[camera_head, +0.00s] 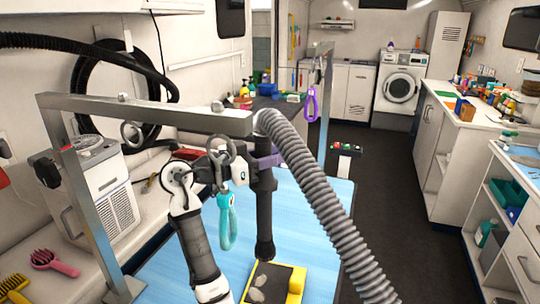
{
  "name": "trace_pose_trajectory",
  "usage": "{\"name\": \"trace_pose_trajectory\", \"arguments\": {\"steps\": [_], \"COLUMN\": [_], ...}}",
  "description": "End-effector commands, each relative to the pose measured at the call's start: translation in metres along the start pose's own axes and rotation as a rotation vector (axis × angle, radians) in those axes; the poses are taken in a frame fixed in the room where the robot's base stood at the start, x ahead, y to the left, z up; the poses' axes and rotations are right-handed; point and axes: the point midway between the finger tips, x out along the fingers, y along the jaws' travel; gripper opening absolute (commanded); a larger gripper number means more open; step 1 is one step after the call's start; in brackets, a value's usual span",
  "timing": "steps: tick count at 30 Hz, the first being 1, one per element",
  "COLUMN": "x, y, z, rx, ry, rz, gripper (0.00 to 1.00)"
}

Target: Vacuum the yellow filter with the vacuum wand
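The black vacuum wand (265,205) stands upright near the middle, with a ribbed grey hose (330,210) curving from its top to the lower right. My gripper (261,164) is shut on the wand's upper part; its fingers are partly hidden. The yellow filter (298,281) lies at the bottom centre on the blue table top, partly cut off by the frame. It has a dark face with pale grey dust patches. The wand's lower end is at the filter's far edge; I cannot tell whether it touches.
A metal grooming frame (150,108) spans above the blue table (330,200), with a teal loop (228,220) hanging close to my arm. A white slatted machine (105,195) and brushes (55,262) are at left. The dark floor aisle (400,180) at right is clear.

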Motion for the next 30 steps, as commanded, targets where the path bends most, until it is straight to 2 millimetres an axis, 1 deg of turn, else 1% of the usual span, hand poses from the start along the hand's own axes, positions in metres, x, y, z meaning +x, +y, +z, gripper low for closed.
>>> {"name": "trace_pose_trajectory", "arguments": {"steps": [10,21,30], "x": [-0.003,-0.024,-0.031], "y": [0.003,0.026,0.033], "z": [-0.001,0.001,0.0], "rx": [0.002,0.002,0.001], "ry": [0.002,0.002,0.002], "rz": [-0.001,-0.001,0.0], "gripper": [0.09,0.09,0.09]}}
